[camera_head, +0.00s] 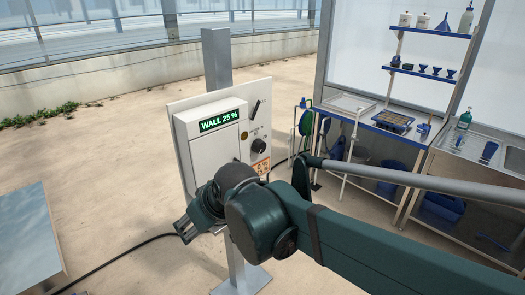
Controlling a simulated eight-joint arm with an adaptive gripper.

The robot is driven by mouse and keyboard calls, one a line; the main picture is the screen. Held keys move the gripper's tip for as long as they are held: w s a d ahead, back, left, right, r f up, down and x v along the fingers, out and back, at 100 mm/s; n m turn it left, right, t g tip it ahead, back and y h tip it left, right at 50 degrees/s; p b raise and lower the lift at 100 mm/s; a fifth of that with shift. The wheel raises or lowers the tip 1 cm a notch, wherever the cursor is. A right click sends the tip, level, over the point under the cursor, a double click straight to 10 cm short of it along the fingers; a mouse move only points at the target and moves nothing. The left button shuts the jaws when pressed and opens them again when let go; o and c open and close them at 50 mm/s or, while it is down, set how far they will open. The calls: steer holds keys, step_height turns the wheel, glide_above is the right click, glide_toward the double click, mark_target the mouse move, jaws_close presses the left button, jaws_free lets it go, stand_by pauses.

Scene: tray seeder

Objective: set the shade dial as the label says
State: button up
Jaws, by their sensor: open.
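A white control box (185,150) is fixed to a pale panel on a grey post. A round black dial (258,146) sits on the panel right of the box. Below it is a small orange label (261,168), partly behind my arm; its writing is too small to read. My gripper (185,231) is open and empty, below and left of the box, pointing down-left and apart from the dial. My wrist hides the lower part of the panel.
A dark lever (255,109) and a small yellow knob (252,134) are above the dial. A metal surface (25,240) is at far left, and a black cable (115,257) crosses the floor. A workbench (375,130) with a tray stands at right. The floor left of the post is mostly clear.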

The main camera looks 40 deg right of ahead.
steer(key=w+d, duration=0.7)
steer(key=d, duration=0.3)
steer(key=n+t+b, duration=0.3)
steer(key=t+b, duration=0.1)
steer(key=t, duration=0.4)
glide_toward(263, 149)
steer(key=f, duration=0.1)
steer(key=w+t, duration=0.1)
steer(key=w+f+t+y+b, duration=0.1)
steer(key=shift+d+t, duration=0.2)
steer(key=shift+t, duration=0.1)
steer(key=shift+w, duration=0.1)
steer(key=shift+w+a+b, duration=0.2)
steer(key=shift+w+b, duration=0.05)
steer(key=shift+w, duration=1.7)
steer(key=shift+w+a+b, duration=0.15)
steer(key=shift+w+b, duration=0.1)
steer(key=shift+w, duration=1.65)
